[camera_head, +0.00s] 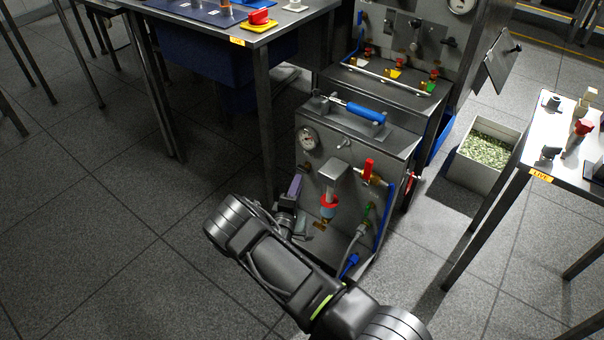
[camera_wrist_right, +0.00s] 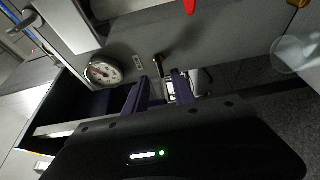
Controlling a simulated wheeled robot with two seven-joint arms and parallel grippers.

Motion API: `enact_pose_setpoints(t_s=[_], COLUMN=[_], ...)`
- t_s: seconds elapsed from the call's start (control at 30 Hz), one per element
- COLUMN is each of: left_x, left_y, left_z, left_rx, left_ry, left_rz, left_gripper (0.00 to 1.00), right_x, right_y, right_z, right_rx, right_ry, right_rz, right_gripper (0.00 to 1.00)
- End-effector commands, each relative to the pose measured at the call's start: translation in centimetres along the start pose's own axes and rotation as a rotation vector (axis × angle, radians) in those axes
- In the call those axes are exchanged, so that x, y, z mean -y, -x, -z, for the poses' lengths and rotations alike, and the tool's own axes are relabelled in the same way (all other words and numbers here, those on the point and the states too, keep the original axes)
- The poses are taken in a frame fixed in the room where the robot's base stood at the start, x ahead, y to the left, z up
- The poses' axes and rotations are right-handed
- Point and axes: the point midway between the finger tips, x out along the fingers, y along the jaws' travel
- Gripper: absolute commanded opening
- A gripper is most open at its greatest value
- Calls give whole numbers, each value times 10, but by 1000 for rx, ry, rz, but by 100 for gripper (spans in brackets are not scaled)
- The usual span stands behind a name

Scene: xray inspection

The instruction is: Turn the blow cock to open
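A grey upright panel unit (camera_head: 325,150) with a dial gauge (camera_head: 308,138) stands on the floor. A small brass fitting with a dark stem shows below the gauge in the head view (camera_head: 306,167) and in the right wrist view (camera_wrist_right: 159,63); I take it for the blow cock, but I cannot read its label or tell its position. My right gripper (camera_head: 294,187) is at the panel's left side. In the right wrist view its two purple fingers (camera_wrist_right: 161,82) are apart, with the fitting just beyond the gap between their tips. No contact is visible. My left gripper is not in view.
A red-handled valve (camera_head: 368,170), a grey spout with red and blue bands (camera_head: 331,181), and blue and green fittings crowd the panel's right half. A blue-handled tool (camera_head: 364,112) lies on top. A table leg (camera_head: 264,125) stands close left. A gravel bin (camera_head: 482,153) is right.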

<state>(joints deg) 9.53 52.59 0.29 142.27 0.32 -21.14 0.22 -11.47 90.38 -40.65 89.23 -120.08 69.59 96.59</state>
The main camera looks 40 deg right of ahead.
Motion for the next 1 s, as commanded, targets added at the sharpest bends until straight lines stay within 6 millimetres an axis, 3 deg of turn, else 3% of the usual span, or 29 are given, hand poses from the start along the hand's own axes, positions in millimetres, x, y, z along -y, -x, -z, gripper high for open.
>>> enact_pose_setpoints(t_s=[0.4, 0.73, 1.0], left_x=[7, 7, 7], left_y=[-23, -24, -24], left_z=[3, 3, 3], left_rx=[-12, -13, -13], left_ry=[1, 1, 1], left_rz=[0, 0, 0], left_gripper=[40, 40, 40], right_x=[2, 0, 0], right_y=[-58, -63, -63], right_z=[-1, -1, -1], right_rx=[2, 1, 1], right_ry=[-1, 0, 0], right_rz=[-1, 0, 0], right_gripper=[31, 31, 10])
